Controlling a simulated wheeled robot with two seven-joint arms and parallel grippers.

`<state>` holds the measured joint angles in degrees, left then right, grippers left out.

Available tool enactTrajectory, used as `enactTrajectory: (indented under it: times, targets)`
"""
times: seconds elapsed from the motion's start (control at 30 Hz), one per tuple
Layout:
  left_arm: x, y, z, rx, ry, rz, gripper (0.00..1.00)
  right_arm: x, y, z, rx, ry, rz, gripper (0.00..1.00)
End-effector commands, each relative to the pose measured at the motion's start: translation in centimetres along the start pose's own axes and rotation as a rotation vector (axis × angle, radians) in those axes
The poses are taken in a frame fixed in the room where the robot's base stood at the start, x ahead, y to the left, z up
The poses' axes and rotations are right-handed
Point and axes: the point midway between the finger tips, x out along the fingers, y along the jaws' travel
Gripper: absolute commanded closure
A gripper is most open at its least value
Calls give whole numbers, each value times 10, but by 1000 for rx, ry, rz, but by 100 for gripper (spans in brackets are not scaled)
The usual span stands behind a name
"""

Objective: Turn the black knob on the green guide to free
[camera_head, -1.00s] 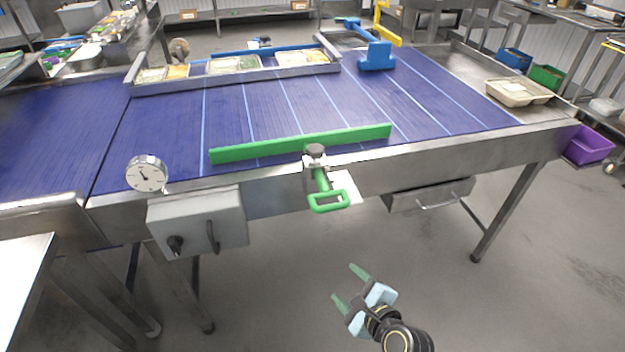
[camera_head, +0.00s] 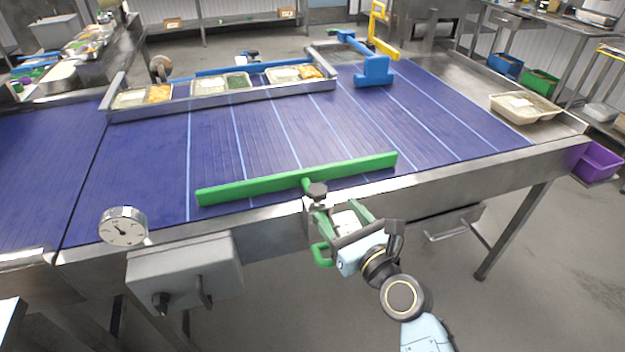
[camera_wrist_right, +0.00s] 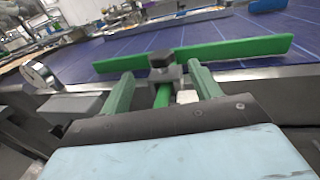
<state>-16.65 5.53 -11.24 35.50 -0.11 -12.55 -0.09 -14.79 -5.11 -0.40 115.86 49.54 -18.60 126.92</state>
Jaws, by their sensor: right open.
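The green guide (camera_head: 300,179) is a long bar lying across the front of the blue conveyor. Its black knob (camera_head: 317,189) sits on a metal clamp at the belt's front rail. A green handle (camera_head: 322,256) hangs below the clamp, partly hidden by my gripper. My right gripper (camera_head: 338,213) is open, just in front of and below the knob. In the right wrist view, the knob (camera_wrist_right: 162,60) stands just beyond and between the two green fingers (camera_wrist_right: 161,92), with nothing gripped. My left gripper is not in view.
A round dial (camera_head: 123,227) stands on the front rail at left, above a grey control box (camera_head: 185,278). A rail of food trays (camera_head: 222,97) and a blue guide (camera_head: 372,72) are farther back. The belt behind the green guide is clear.

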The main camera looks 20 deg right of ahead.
Motion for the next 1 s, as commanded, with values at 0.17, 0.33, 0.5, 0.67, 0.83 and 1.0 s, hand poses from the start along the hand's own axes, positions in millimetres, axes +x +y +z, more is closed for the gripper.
enactTrajectory:
  times: [0.17, 0.33, 0.5, 0.67, 0.83, 1.0]
  targets:
    - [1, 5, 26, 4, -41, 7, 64, 39, 0, 1, -1, -4, -1, 37]
    - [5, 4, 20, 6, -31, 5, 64, 71, 0, 0, -3, -2, -1, 37]
    - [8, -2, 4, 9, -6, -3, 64, 94, 0, -1, -3, 0, 0, 37]
    - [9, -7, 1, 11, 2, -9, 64, 104, 0, -1, -1, 1, 0, 37]
    - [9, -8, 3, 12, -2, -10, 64, 106, 0, 0, -2, 1, 0, 37]
    - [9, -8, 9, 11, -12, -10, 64, 106, 0, 0, -2, 1, -1, 41]
